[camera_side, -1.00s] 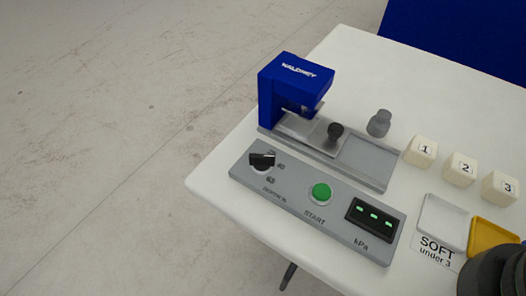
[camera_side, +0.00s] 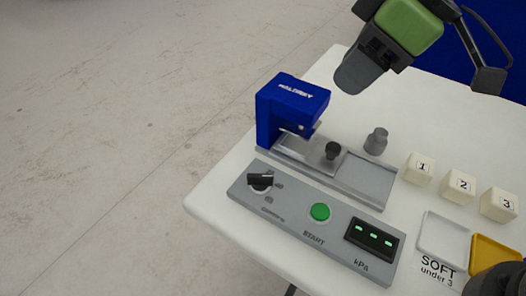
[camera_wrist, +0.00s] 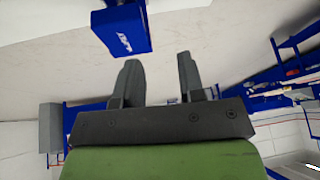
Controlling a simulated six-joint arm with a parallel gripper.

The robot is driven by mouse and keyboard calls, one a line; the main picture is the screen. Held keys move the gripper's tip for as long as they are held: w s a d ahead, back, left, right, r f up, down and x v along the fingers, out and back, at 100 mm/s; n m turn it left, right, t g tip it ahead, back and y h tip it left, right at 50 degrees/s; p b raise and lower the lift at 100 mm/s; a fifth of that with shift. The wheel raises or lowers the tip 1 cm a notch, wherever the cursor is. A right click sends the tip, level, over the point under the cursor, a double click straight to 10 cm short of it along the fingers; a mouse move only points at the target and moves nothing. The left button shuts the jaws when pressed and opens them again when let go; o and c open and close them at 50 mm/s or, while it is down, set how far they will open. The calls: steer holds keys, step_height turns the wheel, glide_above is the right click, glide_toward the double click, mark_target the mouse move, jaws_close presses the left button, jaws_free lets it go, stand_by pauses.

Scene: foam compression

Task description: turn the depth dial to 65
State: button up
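The depth dial (camera_side: 261,180) is a black knob at the left end of the grey control panel (camera_side: 287,227). Its bar lies roughly level, left to right, in the side view; the marks around it are partly covered and too small to read surely. My gripper (camera_side: 353,78) hangs in the air above and to the right of the blue press (camera_side: 290,108), well away from the dial. In the wrist view my gripper (camera_wrist: 157,80) has its two fingers apart with nothing between them. The dial does not show in the wrist view.
The green START button (camera_side: 320,212) and the kPa display (camera_side: 375,238) share the panel. A grey weight (camera_side: 376,141) stands behind the press's slide. Numbered cubes (camera_side: 459,186), a white tray (camera_side: 440,236) and a yellow tray (camera_side: 490,255) are at the right.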

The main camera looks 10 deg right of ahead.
mark_target(260, 175)
steer(key=a+f+n, duration=0.1)
steer(key=a+f, duration=0.2)
steer(key=f, duration=0.3)
steer(key=a+f+n+g, duration=0.1)
steer(key=a+f+n, duration=0.1)
steer(key=a+f, duration=0.2)
steer(key=w+a+f+n, duration=0.1)
steer(key=a+f, duration=0.3)
steer(key=f, duration=0.5)
steer(key=shift+a+f+n, duration=0.2)
steer(key=shift+n, duration=0.2)
jaws_close()
